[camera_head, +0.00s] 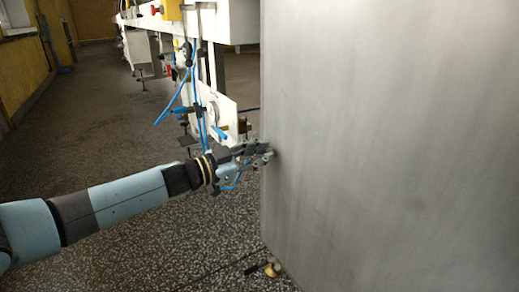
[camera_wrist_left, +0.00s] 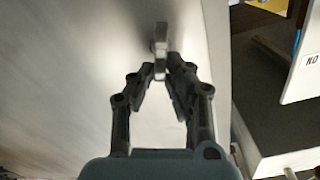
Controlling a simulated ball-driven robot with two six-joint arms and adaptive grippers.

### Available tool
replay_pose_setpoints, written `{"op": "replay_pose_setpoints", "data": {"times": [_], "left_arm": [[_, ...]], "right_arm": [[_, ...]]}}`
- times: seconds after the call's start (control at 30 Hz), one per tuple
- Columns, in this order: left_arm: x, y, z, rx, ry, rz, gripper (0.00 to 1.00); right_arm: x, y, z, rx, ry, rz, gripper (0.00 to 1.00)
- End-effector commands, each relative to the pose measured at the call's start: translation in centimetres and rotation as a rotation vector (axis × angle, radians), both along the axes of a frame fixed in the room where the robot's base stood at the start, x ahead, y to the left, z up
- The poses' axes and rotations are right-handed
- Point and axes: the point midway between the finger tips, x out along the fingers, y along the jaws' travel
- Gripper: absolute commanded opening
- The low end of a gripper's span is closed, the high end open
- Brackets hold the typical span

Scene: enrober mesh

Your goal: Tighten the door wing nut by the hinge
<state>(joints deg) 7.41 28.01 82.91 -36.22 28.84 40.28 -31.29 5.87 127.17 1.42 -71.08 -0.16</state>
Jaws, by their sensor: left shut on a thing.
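A large grey metal panel, likely the door (camera_head: 395,140), fills the right half of the head view. My left gripper (camera_head: 266,153) is at its left edge, with the fingertips against or close to the metal. In the left wrist view, a small light metal piece that looks like the wing nut (camera_wrist_left: 160,38) stands out from the pale panel surface (camera_wrist_left: 70,80). The left fingers (camera_wrist_left: 163,70) are closed in on its near end. In the head view the nut is hidden by the fingers. I cannot make out the hinge. My right gripper is out of view.
A long white machine frame (camera_head: 222,75) with blue hoses (camera_head: 186,80) stands behind my left gripper. The speckled floor (camera_head: 110,150) is clear to the left. Small yellowish pieces (camera_head: 272,269) are at the panel's foot.

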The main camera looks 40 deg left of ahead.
Motion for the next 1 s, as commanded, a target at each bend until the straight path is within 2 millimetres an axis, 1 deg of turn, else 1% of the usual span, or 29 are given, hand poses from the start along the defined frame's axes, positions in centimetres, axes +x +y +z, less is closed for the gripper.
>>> {"op": "replay_pose_setpoints", "data": {"times": [0.33, 0.57, 0.77, 1.0], "left_arm": [[-0.3, -0.6, -0.4, 0.305, -0.125, -0.002, 0.00], [-0.4, -0.8, -0.9, 0.506, -0.207, -0.002, 0.00], [-0.5, -1.0, -1.3, 0.682, -0.279, -0.003, 0.00], [-0.6, -1.1, -1.7, 0.874, -0.359, -0.004, 0.00]], "right_arm": [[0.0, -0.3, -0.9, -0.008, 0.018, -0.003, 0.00], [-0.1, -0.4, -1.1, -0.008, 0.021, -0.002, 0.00], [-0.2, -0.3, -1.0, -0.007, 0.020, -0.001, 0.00], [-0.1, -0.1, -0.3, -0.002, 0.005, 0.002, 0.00]]}}
